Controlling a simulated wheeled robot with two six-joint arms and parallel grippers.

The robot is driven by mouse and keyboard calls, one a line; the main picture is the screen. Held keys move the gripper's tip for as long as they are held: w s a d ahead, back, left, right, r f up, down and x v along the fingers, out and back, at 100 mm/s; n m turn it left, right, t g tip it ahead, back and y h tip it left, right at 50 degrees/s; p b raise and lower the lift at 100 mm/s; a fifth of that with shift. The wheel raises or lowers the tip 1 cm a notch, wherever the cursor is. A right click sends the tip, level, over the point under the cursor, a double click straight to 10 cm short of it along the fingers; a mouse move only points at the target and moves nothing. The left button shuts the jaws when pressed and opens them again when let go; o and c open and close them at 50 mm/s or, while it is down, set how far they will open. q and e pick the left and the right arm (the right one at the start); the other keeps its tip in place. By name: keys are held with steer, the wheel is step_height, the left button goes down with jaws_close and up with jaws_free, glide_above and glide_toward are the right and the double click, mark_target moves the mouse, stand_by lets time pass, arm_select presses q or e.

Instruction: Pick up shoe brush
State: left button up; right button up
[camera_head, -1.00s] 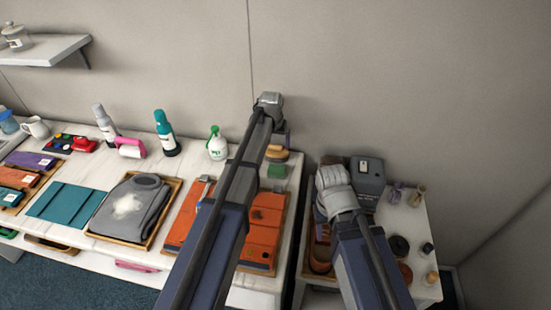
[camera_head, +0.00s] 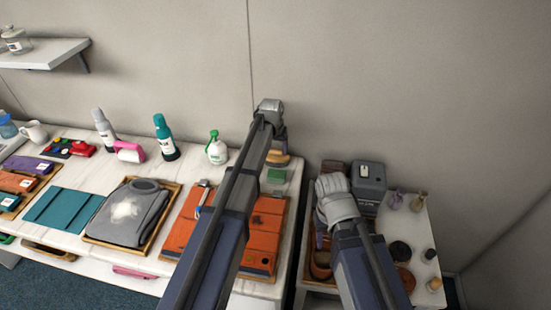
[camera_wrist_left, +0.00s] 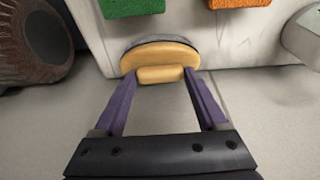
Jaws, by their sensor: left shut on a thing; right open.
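The shoe brush, with a tan wooden body and grey bristles, shows in the left wrist view (camera_wrist_left: 160,55) and at the back of the white table in the head view (camera_head: 279,158). My left gripper (camera_wrist_left: 155,75) is shut on the brush, its purple fingers on either side of the tan grip. In the head view my left gripper (camera_head: 277,145) is just above the brush, and the arm hides part of it. I cannot tell whether the brush is clear of the table. My right gripper (camera_head: 335,200) is over the side table and open; its fingertips are hidden.
A green sponge block (camera_head: 276,176) lies close to the brush. Orange panels (camera_head: 262,235) lie in front of it. A white spray bottle (camera_head: 216,148) stands to the left. A grey box (camera_head: 369,180) and several small jars crowd the right side table. The wall is close behind.

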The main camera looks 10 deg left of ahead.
mark_target(275, 151)
arm_select(q)
jaws_close()
steer(key=shift+r, duration=0.15)
step_height(275, 151, up, 10)
steer(key=p, duration=1)
steer(key=shift+f, duration=0.2)
